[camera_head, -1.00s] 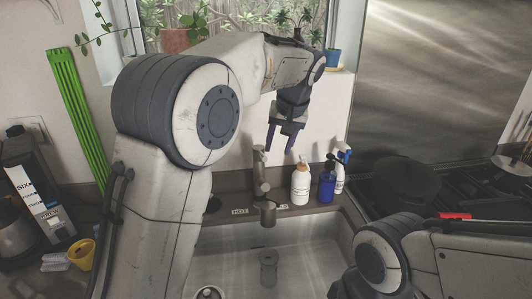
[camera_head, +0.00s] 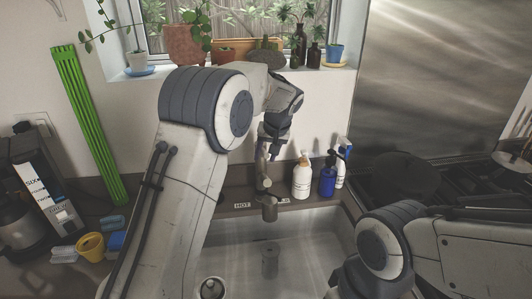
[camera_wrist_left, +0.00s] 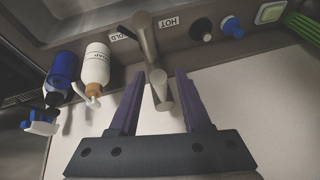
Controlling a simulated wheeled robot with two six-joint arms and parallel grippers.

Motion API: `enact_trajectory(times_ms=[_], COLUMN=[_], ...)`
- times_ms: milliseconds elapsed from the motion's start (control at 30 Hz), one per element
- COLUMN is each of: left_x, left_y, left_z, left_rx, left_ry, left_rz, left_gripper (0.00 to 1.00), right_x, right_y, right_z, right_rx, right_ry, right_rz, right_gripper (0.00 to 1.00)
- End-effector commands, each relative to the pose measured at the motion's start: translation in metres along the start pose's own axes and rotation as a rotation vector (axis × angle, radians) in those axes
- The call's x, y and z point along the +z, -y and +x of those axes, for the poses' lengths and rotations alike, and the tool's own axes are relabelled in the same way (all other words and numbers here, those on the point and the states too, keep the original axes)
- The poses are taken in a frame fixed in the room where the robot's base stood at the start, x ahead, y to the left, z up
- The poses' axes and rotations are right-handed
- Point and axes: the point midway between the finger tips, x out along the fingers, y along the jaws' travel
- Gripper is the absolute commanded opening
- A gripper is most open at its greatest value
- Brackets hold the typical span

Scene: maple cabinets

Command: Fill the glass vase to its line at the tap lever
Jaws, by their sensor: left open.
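The tap (camera_head: 269,208) stands behind the sink with its spout pointing down. A grey, see-through cylinder, seemingly the glass vase (camera_head: 270,262), stands in the sink below the spout; its line and water level are too small to make out. My left gripper (camera_head: 268,153) is over the tap's top, open and empty. In the left wrist view its two fingers (camera_wrist_left: 160,75) lie on either side of the tap's lever end (camera_wrist_left: 160,90); I cannot tell whether they touch it. My right gripper is out of view.
A white soap bottle (camera_head: 301,181) and a blue bottle (camera_head: 328,182) stand close right of the tap. A yellow cup (camera_head: 91,247) and sponges are on the left counter. Plants line the windowsill above. My right forearm crosses the lower right.

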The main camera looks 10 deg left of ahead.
Motion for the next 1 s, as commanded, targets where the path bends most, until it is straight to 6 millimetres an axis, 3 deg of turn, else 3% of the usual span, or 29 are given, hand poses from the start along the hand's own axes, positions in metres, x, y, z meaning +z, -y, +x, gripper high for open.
enact_trajectory(times_ms=[200, 233, 333, 367, 1000], left_x=[0.0002, 0.0002, 0.0002, 0.0002, 0.0001], left_y=[0.0001, 0.0001, 0.0001, 0.0, -0.0001], left_z=[0.0011, 0.001, 0.0009, 0.0008, 0.0003], left_rx=[0.0, 0.0, 0.0, 0.0, 0.0], left_ry=[0.0, 0.0, 0.0, 0.0, 0.0], left_rz=[0.0, 0.0, 0.0, 0.001, 0.001], left_gripper=[0.48, 0.44, 0.06, 0.0, 0.0], right_x=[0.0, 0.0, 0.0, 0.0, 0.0], right_y=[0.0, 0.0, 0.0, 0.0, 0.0], right_z=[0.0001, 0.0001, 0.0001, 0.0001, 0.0], right_rx=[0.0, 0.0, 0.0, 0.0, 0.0], right_ry=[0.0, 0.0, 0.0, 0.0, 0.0], right_rz=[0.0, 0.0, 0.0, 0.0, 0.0], right_gripper=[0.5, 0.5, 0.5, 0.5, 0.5])
